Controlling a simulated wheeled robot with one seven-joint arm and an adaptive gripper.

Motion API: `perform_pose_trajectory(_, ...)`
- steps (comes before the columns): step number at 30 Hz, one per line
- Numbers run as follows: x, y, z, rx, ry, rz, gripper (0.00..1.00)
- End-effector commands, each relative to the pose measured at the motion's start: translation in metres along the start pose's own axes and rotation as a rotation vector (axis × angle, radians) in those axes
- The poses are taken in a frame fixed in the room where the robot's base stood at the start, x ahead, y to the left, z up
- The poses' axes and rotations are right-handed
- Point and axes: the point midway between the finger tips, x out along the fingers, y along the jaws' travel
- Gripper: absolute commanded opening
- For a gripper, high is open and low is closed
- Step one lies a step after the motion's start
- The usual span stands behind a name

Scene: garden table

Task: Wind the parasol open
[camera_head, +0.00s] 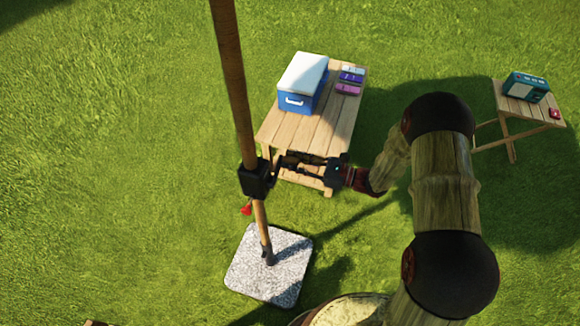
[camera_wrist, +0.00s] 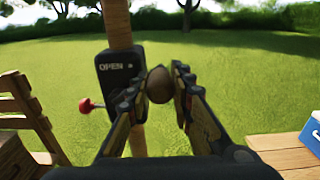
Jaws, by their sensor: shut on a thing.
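The parasol's wooden pole (camera_head: 232,85) rises from a speckled stone base (camera_head: 265,280). A black crank housing (camera_head: 256,178) is fixed around the pole; in the wrist view the housing (camera_wrist: 120,72) reads "OPEN" with a small mark. A red knob on a short stem (camera_wrist: 87,105) sticks out from its left side and shows low by the pole (camera_head: 246,209). My gripper (camera_head: 285,162) is beside the housing, shut on a round brown crank knob (camera_wrist: 159,85); the fingers (camera_wrist: 160,92) flank it. The crank arm is mostly hidden. The canopy is out of view.
A wooden table (camera_head: 275,128) behind my gripper carries a blue cooler (camera_head: 300,88) with a white lid and several small packs (camera_head: 349,80). A small folding table (camera_head: 510,102) at the right holds a green radio (camera_head: 526,87) and a red item.

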Motion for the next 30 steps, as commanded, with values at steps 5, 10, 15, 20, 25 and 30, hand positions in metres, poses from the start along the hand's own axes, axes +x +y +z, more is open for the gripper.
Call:
perform_pose_trajectory(5, -0.001, -0.008, -0.019, 0.0, 0.001, -0.003, 0.0)
perform_pose_trajectory(10, -0.001, -0.015, -0.035, 0.001, 0.001, -0.003, 0.0)
perform_pose_trajectory(15, -0.001, -0.016, -0.056, 0.0, 0.001, -0.003, 0.0)
perform_pose_trajectory(20, -0.001, -0.014, -0.068, 0.001, 0.001, -0.003, 0.0)
perform_pose_trajectory(25, -0.001, -0.007, -0.09, 0.001, 0.001, -0.003, 0.0)
perform_pose_trajectory(30, -0.001, 0.003, -0.103, 0.003, 0.002, -0.003, 0.0)
